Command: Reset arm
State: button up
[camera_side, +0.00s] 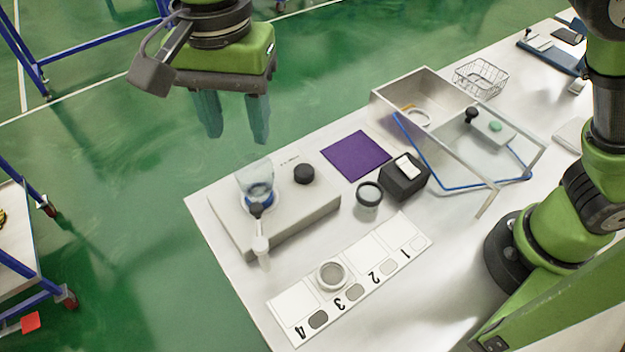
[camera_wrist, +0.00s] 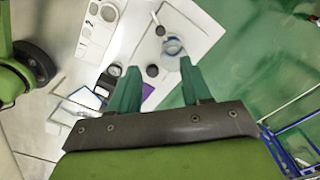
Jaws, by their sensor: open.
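My gripper (camera_side: 232,118) is raised high at the upper left of the side view, well above the table. Its two green fingers are apart with nothing between them. In the wrist view the gripper (camera_wrist: 158,80) points down, with the table below. A grey device (camera_side: 300,208) stands on the table, with a clear cup on a blue ring (camera_side: 257,192), a lever and a black knob (camera_side: 304,173). A numbered white strip (camera_side: 372,250) lies in front of it. A round pale container (camera_side: 331,275) sits on the strip near number 3.
A small dark-lidded jar (camera_side: 368,197), a black box (camera_side: 404,178) and a purple mat (camera_side: 356,156) are beside the device. A metal-walled bin (camera_side: 395,85), a clear blue-edged lid (camera_side: 455,150) and a wire basket (camera_side: 481,76) stand farther right. Air around the gripper is clear.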

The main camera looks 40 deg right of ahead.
jog(key=shift+r, duration=0.35)
jog(key=s+d+f+n+t+y, duration=0.1)
jog(key=s+d+n+t, duration=0.1)
jog(key=d, duration=1.4)
jog(key=s+d+f+n+t+y, duration=0.1)
jog(key=s+d+n+t, duration=0.2)
jog(key=d, duration=1.4)
jog(key=s+t, duration=0.2)
jog(key=s, duration=0.1)
jog(key=shift+s+f, duration=0.2)
jog(key=shift+f, duration=0.1)
jog(key=shift+a, duration=0.1)
